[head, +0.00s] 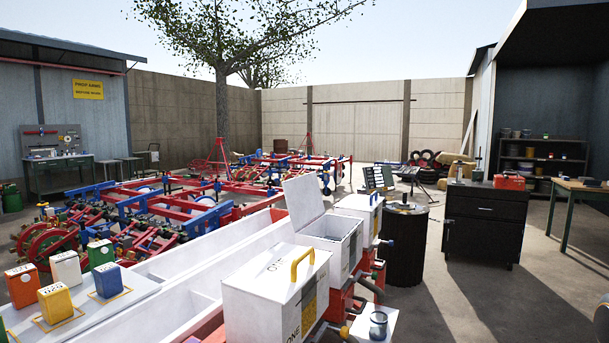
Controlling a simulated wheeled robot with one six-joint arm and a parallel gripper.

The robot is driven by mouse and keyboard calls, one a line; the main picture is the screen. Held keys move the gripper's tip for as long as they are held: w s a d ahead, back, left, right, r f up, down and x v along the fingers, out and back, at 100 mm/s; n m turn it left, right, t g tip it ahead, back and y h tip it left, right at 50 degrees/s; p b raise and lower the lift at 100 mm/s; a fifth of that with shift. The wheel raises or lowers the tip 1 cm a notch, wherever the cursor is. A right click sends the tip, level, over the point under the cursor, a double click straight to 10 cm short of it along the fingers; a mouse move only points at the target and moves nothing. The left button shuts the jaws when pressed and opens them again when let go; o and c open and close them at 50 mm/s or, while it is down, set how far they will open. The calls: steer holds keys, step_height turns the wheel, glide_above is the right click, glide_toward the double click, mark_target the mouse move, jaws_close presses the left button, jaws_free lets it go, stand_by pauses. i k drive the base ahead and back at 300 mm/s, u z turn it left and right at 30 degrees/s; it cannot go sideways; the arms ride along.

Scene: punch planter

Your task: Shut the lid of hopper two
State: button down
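A white hopper box (328,249) stands in a row just behind the hopper marked ONE (276,298), so by its place it is hopper two; I cannot read a label on it. Its lid (303,200) is open, standing up and tilted at the left side of the box, and part of the inside shows. The hopper marked ONE is closed, with a yellow handle (302,264) on top. It hides the lower near part of hopper two. My gripper is not in view.
Another white hopper (358,205) stands behind hopper two. A long white trough (190,295) runs along the left, with several coloured seed boxes (108,280) beside it. A dark drum (404,245) and black cabinet (486,222) stand to the right. The paved floor (450,305) between is mostly clear.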

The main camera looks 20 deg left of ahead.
mark_target(303, 195)
steer(key=i, duration=1.8)
steer(key=u, duration=0.75)
